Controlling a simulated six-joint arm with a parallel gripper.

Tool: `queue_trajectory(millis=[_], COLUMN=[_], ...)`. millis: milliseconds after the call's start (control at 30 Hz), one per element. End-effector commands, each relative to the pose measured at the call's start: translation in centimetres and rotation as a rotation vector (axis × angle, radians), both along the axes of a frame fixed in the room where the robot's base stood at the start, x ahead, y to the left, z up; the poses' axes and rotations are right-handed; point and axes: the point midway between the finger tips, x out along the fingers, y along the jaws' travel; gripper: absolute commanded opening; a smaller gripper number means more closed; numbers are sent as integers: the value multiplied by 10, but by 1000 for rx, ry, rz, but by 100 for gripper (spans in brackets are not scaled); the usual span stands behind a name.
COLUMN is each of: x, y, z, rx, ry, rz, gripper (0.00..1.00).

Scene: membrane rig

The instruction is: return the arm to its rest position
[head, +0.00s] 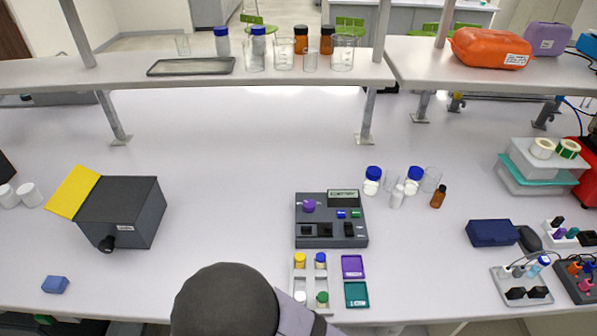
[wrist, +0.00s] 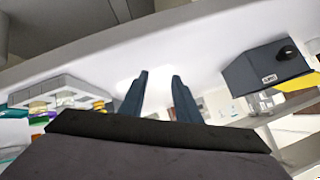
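My gripper (wrist: 160,76) shows in the wrist view with its two dark fingers apart and nothing between them. White bench surface shows beyond the fingertips. In the head view a dark rounded part of my arm (head: 226,300) is at the bottom centre, left of the small vial rack (head: 312,283). The gripper itself is hidden or out of the picture in the head view. The rack also shows at the left of the wrist view (wrist: 62,92).
A grey box (head: 122,212) with a yellow flap stands left, also in the wrist view (wrist: 265,68). A control unit (head: 331,231) stands behind the rack. Bottles (head: 372,181), a navy case (head: 492,233) and trays are right. A blue block (head: 55,285) lies front left. The middle bench is clear.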

Motion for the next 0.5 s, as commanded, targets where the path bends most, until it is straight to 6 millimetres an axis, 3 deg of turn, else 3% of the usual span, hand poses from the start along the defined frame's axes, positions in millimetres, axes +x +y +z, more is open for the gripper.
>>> queue_trajectory(millis=[33, 133, 267, 500], x=[14, 28, 39, 32], y=[-1, -11, -42, -132], z=[10, 15, 22, 38], rx=[27, 29, 4, -98], ry=[56, 168, 290, 480], rz=[11, 66, 136, 257], gripper=[30, 30, 30, 30])
